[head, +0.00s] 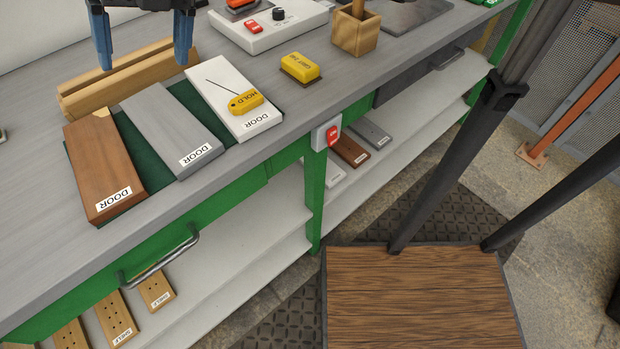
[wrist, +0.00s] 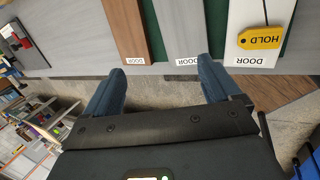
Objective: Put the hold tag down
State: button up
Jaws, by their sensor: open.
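The yellow hold tag (head: 245,102) lies on the white door board (head: 236,77), with a thin dark string running from it up the board. It also shows in the wrist view (wrist: 260,39) at the upper right, on the white board. My gripper (head: 146,40) is at the top left of the head view, beyond the boards. Its two blue fingers are wide apart with nothing between them. In the wrist view the fingers (wrist: 160,83) are also spread and empty, apart from the tag.
A grey door board (head: 166,122) and a brown door board (head: 102,160) lie beside the white one on a green mat (head: 134,146). A wooden rail (head: 125,78) stands behind. A yellow block (head: 300,67), a wooden cup (head: 355,35) and a control box (head: 270,30) occupy the right.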

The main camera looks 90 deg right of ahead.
jog(key=w+a+r+m+t+y, duration=0.3)
jog(key=w+a+r+m+t, duration=0.3)
jog(key=a, duration=0.3)
jog(key=w+a+r+m+t+y, duration=0.45)
jog(key=w+a+m+t, duration=0.2)
jog(key=w+a, duration=0.3)
jog(key=s+a+f+m+t+h, duration=0.1)
jog(key=s+a+f+m+h, duration=0.1)
jog(key=s+f+m+h, duration=0.45)
jog(key=s+a+f+m+h, duration=0.1)
jog(key=s+f+m+h, duration=0.3)
jog(key=s+f+m, duration=0.65)
jog(key=s+d+f+n, duration=0.1)
jog(key=s+f, duration=0.1)
jog(key=s, duration=0.4)
jog(key=s+d+f+n+g, duration=0.1)
jog(key=s+f, duration=0.2)
jog(key=s, duration=0.4)
jog(key=s+d+f+n+g+y, duration=0.1)
jog(key=s+f+n, duration=0.1)
jog(key=s, duration=0.5)
jog(key=shift+f, duration=0.35)
